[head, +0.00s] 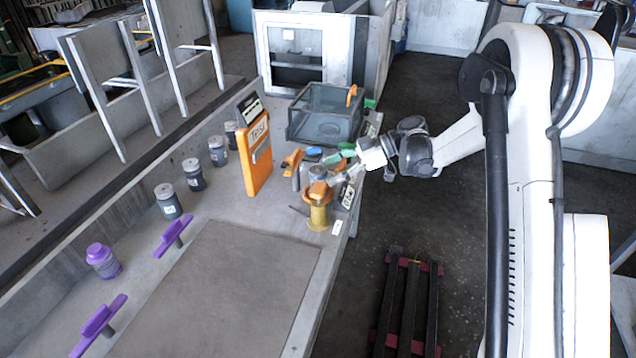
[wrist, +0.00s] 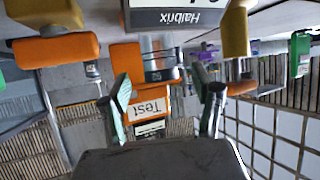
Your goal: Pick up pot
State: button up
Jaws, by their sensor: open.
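My gripper (head: 342,179) is open at the right edge of the bench, close to a cluster of small items. In the wrist view its two fingers (wrist: 166,95) stand apart with nothing held between them. A grey cylindrical pot (head: 318,173) with orange around it stands just left of the gripper, by a yellow stand (head: 318,216). A clear-grey cylinder with an orange band (wrist: 158,50) shows ahead of the fingers in the upside-down wrist view; it looks like the same pot. Grey-lidded jars (head: 168,202) stand farther left. I cannot tell contact from these views.
An orange Test box (head: 256,155) stands upright left of the cluster. A clear grey bin (head: 326,115) sits behind. A purple-lidded jar (head: 103,261) and purple handles (head: 98,322) are at front left. The flat grey mat (head: 215,295) is clear.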

aim_at(318, 176)
jog(key=x, duration=0.4)
jog(key=shift+a+f, duration=0.25)
jog(key=shift+a, duration=0.05)
jog(key=shift+s, duration=0.1)
jog(key=c, duration=1.5)
